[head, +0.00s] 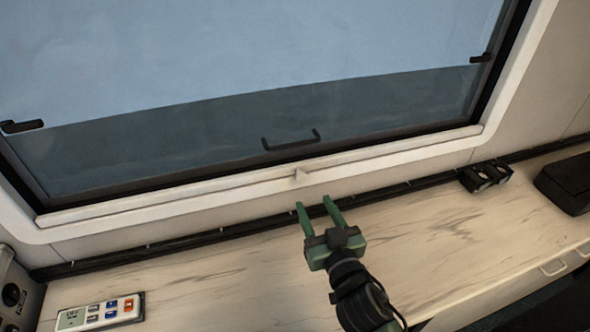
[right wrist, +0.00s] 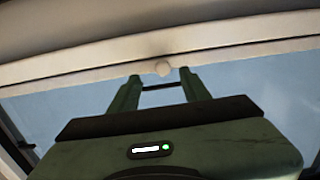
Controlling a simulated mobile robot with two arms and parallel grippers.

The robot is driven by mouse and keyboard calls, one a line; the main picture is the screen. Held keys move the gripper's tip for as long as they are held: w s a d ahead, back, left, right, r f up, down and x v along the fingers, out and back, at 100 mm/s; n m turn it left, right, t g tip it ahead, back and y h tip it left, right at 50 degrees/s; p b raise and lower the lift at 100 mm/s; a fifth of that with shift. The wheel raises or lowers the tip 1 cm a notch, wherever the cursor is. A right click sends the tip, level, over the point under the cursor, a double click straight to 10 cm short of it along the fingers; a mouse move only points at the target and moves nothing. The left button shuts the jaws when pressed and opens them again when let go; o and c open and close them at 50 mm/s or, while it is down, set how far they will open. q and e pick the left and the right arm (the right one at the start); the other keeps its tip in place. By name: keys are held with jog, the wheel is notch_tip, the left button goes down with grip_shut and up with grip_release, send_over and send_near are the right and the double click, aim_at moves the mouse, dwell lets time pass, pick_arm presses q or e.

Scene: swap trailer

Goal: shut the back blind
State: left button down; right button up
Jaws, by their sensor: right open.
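The back window (head: 300,55) fills the upper head view, its glass uncovered. A pale blind bar (head: 180,194) runs along the bottom of the white window frame, with a small pale tab (head: 300,176) near its middle. My right gripper (head: 314,202) is open and empty, its green fingers pointing up towards the tab from just below it in the head view. In the right wrist view the bar (right wrist: 240,52) crosses beyond the fingertips (right wrist: 161,73), and the round tab (right wrist: 163,68) shows between them. Contact cannot be told. My left gripper is not in view.
A black handle (head: 291,139) and two side latches (head: 22,126) (head: 481,58) sit on the window. Below is a marbled counter (head: 220,285) with a remote (head: 100,311) at left, a black double holder (head: 486,176) and a dark box (head: 566,183) at right. The counter's middle is clear.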

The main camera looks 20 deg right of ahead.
aim_at(302, 179)
jog(key=w, duration=0.2)
jog(key=w+p, duration=0.1)
jog(key=w, duration=0.1)
jog(key=w+r, duration=0.1)
jog(key=w, duration=0.1)
jog(key=shift+w+a+p, duration=0.15)
jog(key=shift+a+p, duration=0.05)
jog(key=shift+p, duration=0.1)
jog(key=shift+w+f, duration=0.1)
jog(key=shift+w, duration=0.45)
jog(key=c, duration=1)
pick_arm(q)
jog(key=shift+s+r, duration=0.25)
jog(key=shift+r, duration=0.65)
pick_arm(e)
grip_shut()
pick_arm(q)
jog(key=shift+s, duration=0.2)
